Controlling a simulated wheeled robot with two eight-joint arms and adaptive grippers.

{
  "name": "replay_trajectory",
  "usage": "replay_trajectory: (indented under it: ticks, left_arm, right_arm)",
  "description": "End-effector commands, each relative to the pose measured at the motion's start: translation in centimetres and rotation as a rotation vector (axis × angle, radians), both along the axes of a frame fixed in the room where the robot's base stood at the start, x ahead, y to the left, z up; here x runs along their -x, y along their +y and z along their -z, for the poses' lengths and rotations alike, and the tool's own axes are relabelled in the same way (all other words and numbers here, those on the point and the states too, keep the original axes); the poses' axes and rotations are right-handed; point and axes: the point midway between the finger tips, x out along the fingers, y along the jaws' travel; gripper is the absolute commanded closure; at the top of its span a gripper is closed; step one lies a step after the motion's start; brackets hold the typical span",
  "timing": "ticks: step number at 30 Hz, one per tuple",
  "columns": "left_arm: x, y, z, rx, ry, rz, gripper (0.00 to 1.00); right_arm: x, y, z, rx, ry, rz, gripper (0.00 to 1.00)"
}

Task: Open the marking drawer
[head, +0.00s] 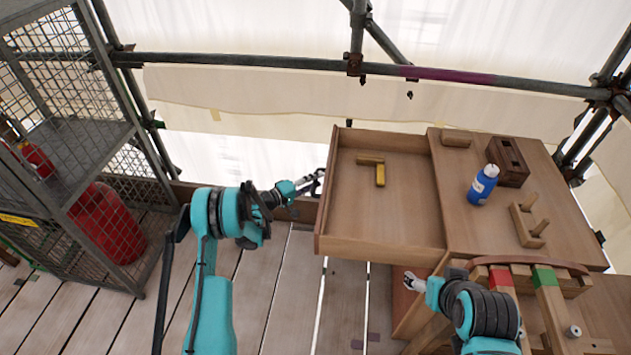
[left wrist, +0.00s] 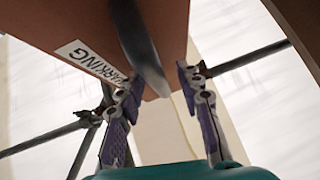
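The marking drawer (head: 385,221) is pulled well out to the left of the workbench in the head view, its inside in plain sight. A brass square (head: 379,172) lies in it. In the left wrist view, the drawer front (left wrist: 75,25) carries a MARKING label (left wrist: 92,62) and a dark bar handle (left wrist: 140,50). My left gripper (head: 316,182) is just left of the drawer front. Its fingers are spread, with the handle's end between them in the left wrist view (left wrist: 160,78). My right gripper (head: 413,282) is below the bench edge, its fingers too small to judge.
A mesh cage (head: 70,130) with red cylinders (head: 108,225) stands at left.

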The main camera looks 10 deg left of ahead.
Motion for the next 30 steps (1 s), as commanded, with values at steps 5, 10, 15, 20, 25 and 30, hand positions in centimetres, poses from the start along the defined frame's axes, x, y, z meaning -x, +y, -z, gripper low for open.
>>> replay_trajectory:
  ticks: [5, 10, 15, 20, 25, 30]
  left_arm:
    - [2.1, 2.1, -0.4, 0.0, 0.001, -0.004, 0.64]
    - [4.9, 4.7, -0.9, -0.001, 0.0, -0.005, 0.64]
    - [7.1, 6.7, -1.4, -0.001, 0.0, -0.005, 0.64]
    - [8.2, 7.7, -1.5, 0.0, -0.001, -0.003, 0.64]
    - [8.5, 7.8, -1.6, 0.0, 0.0, -0.001, 0.64]
    - [8.5, 7.8, -1.6, 0.0, 0.0, -0.001, 0.64]
  right_arm:
    - [0.0, 0.0, 0.0, 0.0, 0.0, 0.0, 0.28]
    - [0.0, 0.0, 0.0, 0.0, 0.0, 0.0, 0.28]
    - [0.0, 0.0, 0.0, 0.0, 0.0, 0.0, 0.28]
    - [0.0, 0.0, 0.0, 0.0, 0.0, 0.0, 0.28]
    - [0.0, 0.0, 0.0, 0.0, 0.0, 0.0, 0.28]
    - [0.0, 0.0, 0.0, 0.0, 0.0, 0.0, 0.28]
